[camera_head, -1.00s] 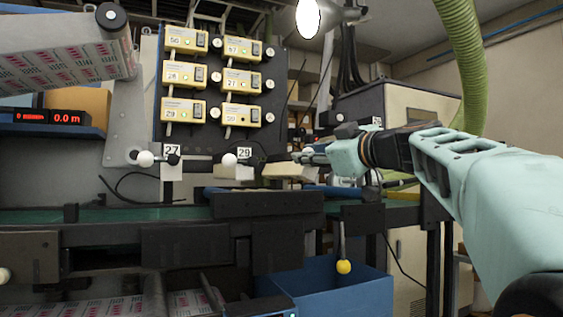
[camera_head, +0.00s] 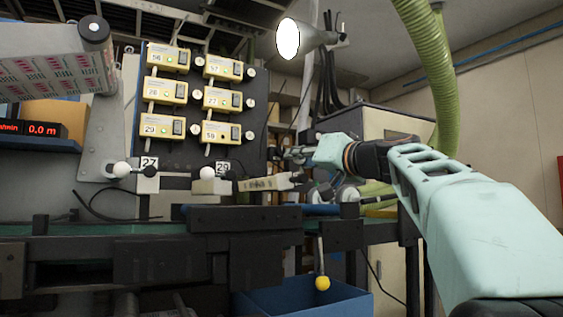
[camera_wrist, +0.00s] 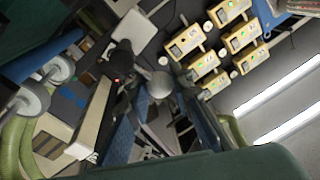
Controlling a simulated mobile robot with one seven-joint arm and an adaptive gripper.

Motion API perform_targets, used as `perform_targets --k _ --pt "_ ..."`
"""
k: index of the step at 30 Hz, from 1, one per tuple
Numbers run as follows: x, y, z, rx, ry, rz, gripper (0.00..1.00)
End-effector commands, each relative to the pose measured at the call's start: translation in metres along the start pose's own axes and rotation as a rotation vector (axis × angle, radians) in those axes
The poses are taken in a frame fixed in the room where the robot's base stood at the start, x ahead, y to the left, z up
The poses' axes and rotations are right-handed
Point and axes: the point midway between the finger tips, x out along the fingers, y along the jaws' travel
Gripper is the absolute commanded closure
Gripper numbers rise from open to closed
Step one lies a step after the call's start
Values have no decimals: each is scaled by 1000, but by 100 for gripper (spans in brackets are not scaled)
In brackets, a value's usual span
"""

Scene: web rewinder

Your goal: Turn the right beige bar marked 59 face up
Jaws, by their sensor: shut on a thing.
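The right beige bar (camera_head: 268,183) juts out to the right of the tag 29, slightly tilted, with a narrow side toward me. A small dark marking shows on that side, too small to read. It also shows in the wrist view (camera_wrist: 97,115) as a long pale bar left of the fingers. My gripper (camera_head: 285,154) is just above the bar's right end in the head view. Its jaws (camera_wrist: 158,90) are shut by a white ball in the wrist view. The exact contact between fingers and bar is hidden.
Two other beige bars with white balls (camera_head: 122,170) (camera_head: 207,173) stand left, by tags 27 and 29. A panel of yellow switch boxes (camera_head: 215,133) rises behind. A green hose (camera_head: 430,70) hangs at right.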

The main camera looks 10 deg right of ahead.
Motion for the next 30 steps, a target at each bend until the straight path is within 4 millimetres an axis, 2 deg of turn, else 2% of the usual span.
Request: perform_targets --k 16,30 --pt "-2 23 -11 513 61 52 100" --pt "-5 44 -8 955 110 97 100"
